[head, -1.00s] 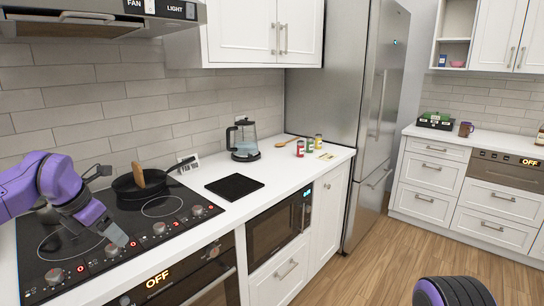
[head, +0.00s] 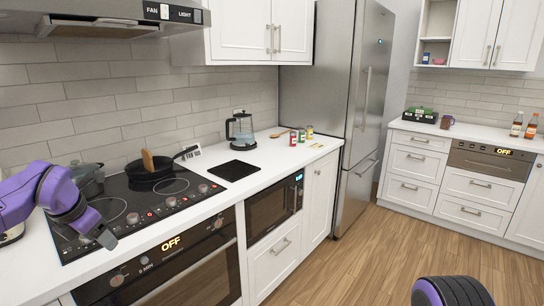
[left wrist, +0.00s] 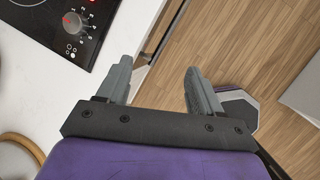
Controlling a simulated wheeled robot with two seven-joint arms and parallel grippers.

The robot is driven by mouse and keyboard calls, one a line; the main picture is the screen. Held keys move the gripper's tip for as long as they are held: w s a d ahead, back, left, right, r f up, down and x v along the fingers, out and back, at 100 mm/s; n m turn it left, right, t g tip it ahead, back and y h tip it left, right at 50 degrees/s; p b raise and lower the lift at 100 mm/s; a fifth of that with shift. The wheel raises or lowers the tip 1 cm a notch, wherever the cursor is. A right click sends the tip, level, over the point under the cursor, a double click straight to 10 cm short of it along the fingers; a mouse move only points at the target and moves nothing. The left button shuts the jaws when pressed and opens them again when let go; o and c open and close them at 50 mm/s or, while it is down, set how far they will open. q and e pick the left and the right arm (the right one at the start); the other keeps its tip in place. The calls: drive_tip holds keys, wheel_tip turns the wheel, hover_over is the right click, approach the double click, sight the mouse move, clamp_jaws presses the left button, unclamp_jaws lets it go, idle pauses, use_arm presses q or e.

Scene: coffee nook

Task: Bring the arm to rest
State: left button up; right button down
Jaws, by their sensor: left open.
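My left gripper (head: 106,238) is at the left in the head view, over the front edge of the counter beside the cooktop (head: 128,205). In the left wrist view its two grey fingers (left wrist: 158,82) are spread apart with nothing between them. Below them are the counter edge and the wood floor. My right gripper is not in view; only a purple and black part of my own body shows at the bottom right of the head view.
A dark pan (head: 155,178) with a wooden utensil and a grey pot (head: 90,180) stand on the cooktop. A black mat (head: 233,171), a glass kettle (head: 241,130) and small jars (head: 301,135) are farther along the counter (head: 215,199). The floor (head: 370,260) is clear.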

use_arm(q)
drive_tip(key=s+d+f+m+t+y, duration=0.1)
drive_tip(key=s+d+f+m+y, duration=0.25)
drive_tip(key=f, duration=0.55)
drive_tip(key=s+d+f+m+t, duration=0.1)
drive_tip(key=s+d+f+m, duration=0.25)
drive_tip(key=f+m, duration=0.45)
drive_tip(key=s+d+f+m+t+y, duration=0.1)
drive_tip(key=s+d+f+m, duration=0.25)
drive_tip(key=f, duration=0.75)
drive_tip(key=s+f+m+g, duration=0.1)
drive_tip(key=s+f+m, duration=0.2)
drive_tip(key=s, duration=0.5)
drive_tip(key=s+f+m+g, duration=0.2)
drive_tip(key=s+f, duration=0.3)
drive_tip(key=s, duration=0.4)
drive_tip(key=s+f+m+g+h, duration=0.1)
drive_tip(key=s+f+m, duration=0.3)
drive_tip(key=s, duration=0.4)
drive_tip(key=shift+s+d+f+m+g, duration=0.2)
drive_tip(key=shift+f+m+g, duration=0.1)
drive_tip(key=shift+m, duration=0.1)
